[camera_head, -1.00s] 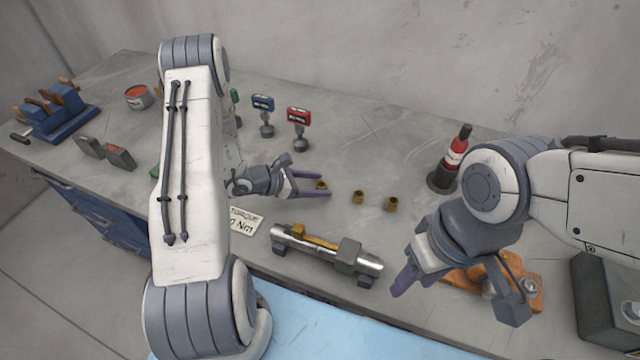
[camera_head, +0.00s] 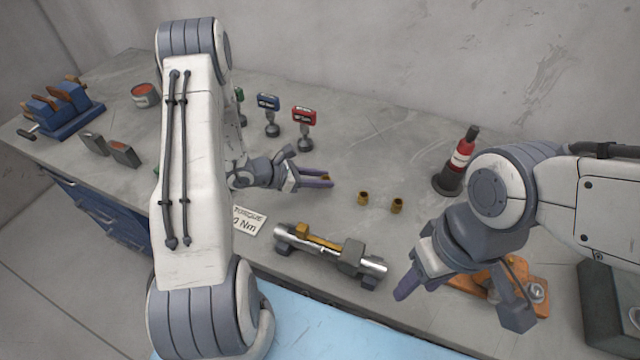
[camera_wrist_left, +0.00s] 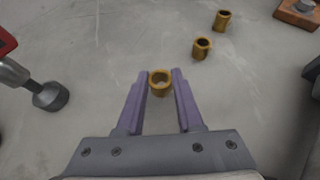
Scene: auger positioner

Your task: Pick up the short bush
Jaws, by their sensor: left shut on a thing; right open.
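Three brass bushes are in view. One bush (camera_wrist_left: 160,83) is between the purple fingers of my left gripper (camera_wrist_left: 159,80), which is shut on it; its open bore faces the left wrist camera. In the head view my left gripper (camera_head: 327,178) is low over the bench, and its fingers mostly hide this bush. The other two bushes, one nearer (camera_head: 362,198) and one further right (camera_head: 397,206), stand on the bench to the right of the gripper. My right gripper (camera_head: 408,287) is open and empty near the bench front.
A silver shaft fixture (camera_head: 330,252) lies in front of my left gripper. A torque card (camera_head: 249,221) lies beside it. Blue (camera_head: 269,102) and red (camera_head: 304,116) gauges stand behind.

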